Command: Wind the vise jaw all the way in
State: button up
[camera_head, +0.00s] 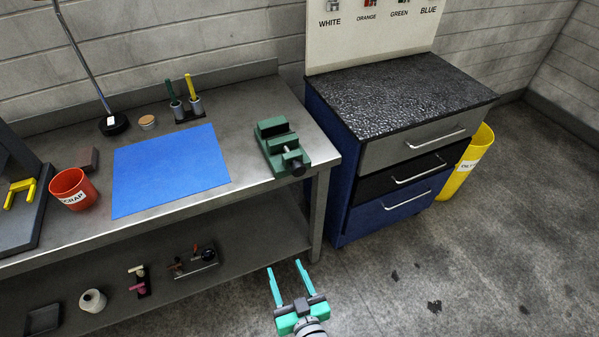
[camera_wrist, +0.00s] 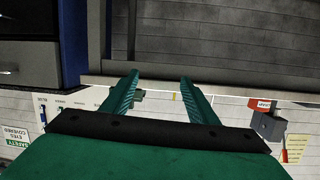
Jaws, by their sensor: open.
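The green vise (camera_head: 281,148) sits on the grey workbench near its right front corner. Its dark screw end (camera_head: 298,168) faces the front edge; a handle cannot be made out clearly. A gap between the jaws is hard to judge from here. My gripper (camera_head: 287,277) is open and empty, low in front of the bench, below and apart from the vise. In the wrist view, my gripper's two green fingers (camera_wrist: 157,88) are spread with nothing between them; the vise cannot be made out there.
A blue mat (camera_head: 170,168) lies left of the vise, with a red scrap cup (camera_head: 72,188) beyond it. A drawer cabinet (camera_head: 392,190) stands right of the bench, with a yellow bin (camera_head: 472,160) beside it. The lower shelf (camera_head: 235,250) holds several small items. The floor in front is open.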

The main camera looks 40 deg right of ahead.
jog(key=w+d+r, duration=0.5)
jog(key=w+d, duration=0.1)
jog(key=d, duration=0.3)
jog(key=t, duration=0.3)
send_near(300, 173)
jog(key=shift+n, duration=0.3)
jog(key=x, duration=1)
jog(key=shift+w, duration=0.1)
jog(key=c, duration=1)
jog(key=shift+c, duration=0.2)
